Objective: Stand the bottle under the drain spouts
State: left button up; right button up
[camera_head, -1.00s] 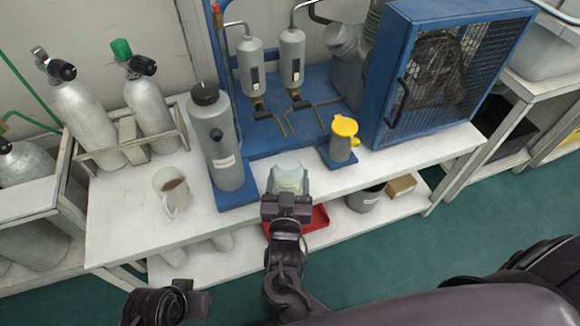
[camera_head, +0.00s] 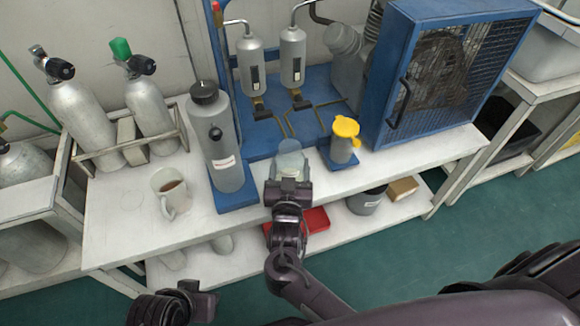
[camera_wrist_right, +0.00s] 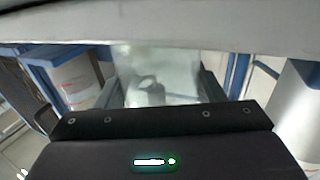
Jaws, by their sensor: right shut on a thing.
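My right gripper (camera_head: 288,186) is shut on a pale, translucent bottle (camera_head: 290,161). The bottle looks roughly upright, over the front edge of the blue panel base. It also fills the middle of the right wrist view (camera_wrist_right: 150,65), between the two fingers. Thin brass drain spouts (camera_head: 286,125) hang below the two grey filter cylinders (camera_head: 292,58), behind the bottle. The bottle appears just in front of the spouts; whether it touches the surface cannot be told. My left gripper (camera_head: 202,300) is low at the left, away from the bench; its fingers are unclear.
A tall grey cylinder (camera_head: 215,140) stands close left of the bottle, and a yellow-topped grey can (camera_head: 344,142) close right. A mug (camera_head: 170,193) stands on the white bench (camera_head: 130,225). A red tray (camera_head: 316,220) lies on the lower shelf. A blue caged compressor (camera_head: 440,75) stands right.

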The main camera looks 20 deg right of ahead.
jog(key=shift+f, duration=0.15)
pick_arm(q)
jog(key=shift+s+f, duration=0.1)
pick_arm(e)
jog(key=o, duration=1)
jog(key=shift+s+a, duration=0.15)
jog(key=shift+s, duration=0.1)
pick_arm(q)
jog(key=shift+s+a+r+g+y+p, duration=0.15)
jog(key=shift+a+g+p, duration=0.1)
jog(key=shift+a+p, duration=0.25)
jog(key=shift+s+a+r+g+y+p, duration=0.15)
jog(key=shift+a+g+p, duration=0.1)
jog(key=shift+a, duration=0.3)
pick_arm(e)
jog(key=v, duration=1.1)
jog(key=shift+s, duration=0.2)
